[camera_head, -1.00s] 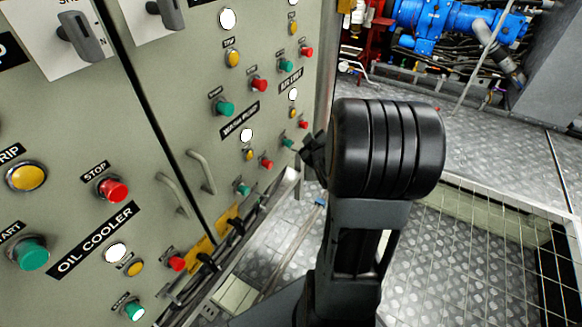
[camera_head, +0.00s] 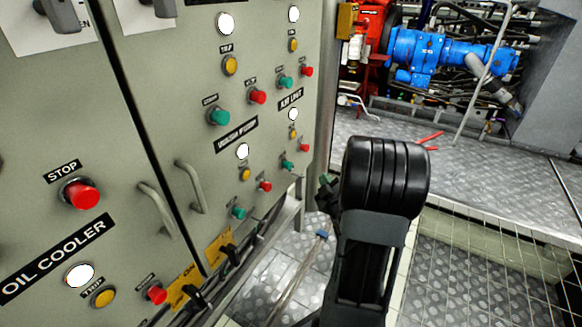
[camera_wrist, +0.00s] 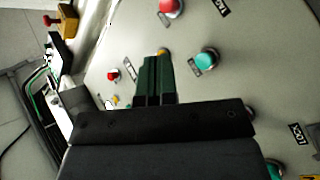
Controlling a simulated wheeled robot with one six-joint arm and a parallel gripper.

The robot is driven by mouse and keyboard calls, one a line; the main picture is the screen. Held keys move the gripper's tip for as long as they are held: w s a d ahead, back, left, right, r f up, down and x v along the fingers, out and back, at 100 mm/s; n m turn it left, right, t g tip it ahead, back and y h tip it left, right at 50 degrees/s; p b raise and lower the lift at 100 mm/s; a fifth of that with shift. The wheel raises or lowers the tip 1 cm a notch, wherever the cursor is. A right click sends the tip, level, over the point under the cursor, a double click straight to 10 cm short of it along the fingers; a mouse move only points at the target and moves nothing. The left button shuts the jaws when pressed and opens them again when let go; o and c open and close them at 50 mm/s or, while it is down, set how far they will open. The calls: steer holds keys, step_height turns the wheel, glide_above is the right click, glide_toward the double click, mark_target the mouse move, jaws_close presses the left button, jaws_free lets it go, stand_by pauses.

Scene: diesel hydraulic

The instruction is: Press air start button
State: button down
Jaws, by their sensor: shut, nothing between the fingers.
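The AIR UNIT label (camera_head: 291,97) is on the grey control panel in the head view. Below it are a white lamp (camera_head: 293,114), a yellow button (camera_head: 293,134), a red button (camera_head: 304,147) and a green button (camera_head: 288,164). The green button's small label is too small to read. My gripper (camera_head: 326,190) is to the right of that green button, its dark green fingers shut and empty. In the wrist view the shut fingers (camera_wrist: 158,62) overlap a yellow button (camera_wrist: 162,51). A green button (camera_wrist: 207,60) lies to their right; I cannot tell which group it belongs to.
Panel handles (camera_head: 190,187) and a yellow-plated switch (camera_head: 222,250) project at lower left. A metal rail (camera_head: 285,212) runs along the panel's base. Mesh fencing (camera_head: 480,250) stands at right, and blue machinery (camera_head: 430,55) at the back. Tread-plate floor shows between.

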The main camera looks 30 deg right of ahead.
steer(key=w+a, duration=0.4)
steer(key=w, duration=0.3)
steer(key=shift+w, duration=0.25)
steer(key=shift+w+a+b, duration=0.45)
steer(key=shift+w+b, duration=0.3)
stand_by(2.9)
steer(key=shift+d, duration=0.1)
stand_by(0.3)
steer(key=shift+s+d, duration=0.35)
steer(key=shift+s, duration=0.45)
steer(key=shift+s+b, duration=0.1)
steer(key=shift+b, duration=0.2)
steer(key=shift+s+d+b, duration=0.15)
steer(key=shift+s+d, duration=0.25)
steer(key=shift+s, duration=0.3)
steer(key=shift+s+d+b, duration=0.15)
steer(key=shift+s+d, duration=0.25)
steer(key=shift+s, duration=0.3)
steer(key=shift+s+d+b, duration=0.15)
steer(key=shift+s+d, duration=0.25)
steer(key=shift+s, duration=0.3)
